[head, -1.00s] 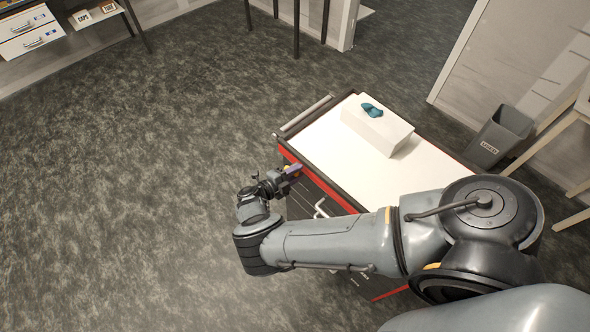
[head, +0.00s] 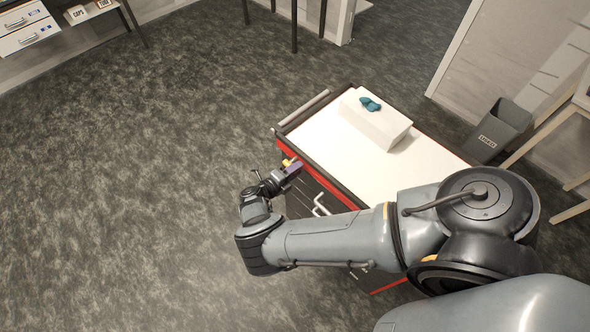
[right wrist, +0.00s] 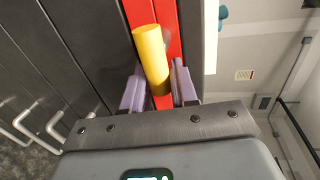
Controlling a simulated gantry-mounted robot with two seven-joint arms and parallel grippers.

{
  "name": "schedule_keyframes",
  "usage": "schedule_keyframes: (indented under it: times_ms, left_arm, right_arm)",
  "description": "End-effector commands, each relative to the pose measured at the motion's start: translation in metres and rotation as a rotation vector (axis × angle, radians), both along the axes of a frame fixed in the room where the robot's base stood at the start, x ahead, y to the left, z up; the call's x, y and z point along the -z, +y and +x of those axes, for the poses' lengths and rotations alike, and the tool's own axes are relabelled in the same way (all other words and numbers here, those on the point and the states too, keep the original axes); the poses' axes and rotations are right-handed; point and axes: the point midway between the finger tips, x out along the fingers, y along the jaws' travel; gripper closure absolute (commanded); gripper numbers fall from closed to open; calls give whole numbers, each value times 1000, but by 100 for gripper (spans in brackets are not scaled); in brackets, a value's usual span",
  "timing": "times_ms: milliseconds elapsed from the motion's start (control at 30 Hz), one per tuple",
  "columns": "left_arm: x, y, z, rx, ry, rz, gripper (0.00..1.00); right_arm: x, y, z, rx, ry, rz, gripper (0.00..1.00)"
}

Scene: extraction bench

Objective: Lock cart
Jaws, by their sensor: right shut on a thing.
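The cart (head: 420,158) has a white top, red trim and dark drawers with pale handles, which also show at the left of the right wrist view (right wrist: 58,128). A yellow cylinder (right wrist: 151,58), apparently the cart's lock, sits against the red strip at the cart's corner. My right gripper (head: 291,166) is at that corner, with its purple fingers (right wrist: 159,88) on either side of the cylinder and shut on it. The cylinder's far end and its exact seating are hard to see. My left gripper is not in view.
A white box (head: 372,122) with a teal object (head: 370,104) on it stands on the cart top. A grey bin (head: 500,130) and a wooden-legged table (head: 545,125) stand at the right. The carpet left of the cart is clear.

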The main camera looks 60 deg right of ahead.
Motion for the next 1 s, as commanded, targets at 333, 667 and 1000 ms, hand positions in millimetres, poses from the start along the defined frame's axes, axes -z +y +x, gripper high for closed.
schedule_keyframes:
  times_ms: [333, 667, 1000]
  left_arm:
    - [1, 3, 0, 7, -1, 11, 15]
    - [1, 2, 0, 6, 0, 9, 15]
    - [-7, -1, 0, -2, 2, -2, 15]
  right_arm:
    - [1, 1, 0, -2, 3, 4, 53]
    - [0, 3, 1, -2, 2, 3, 53]
    - [-12, 44, 16, -5, 2, 5, 53]
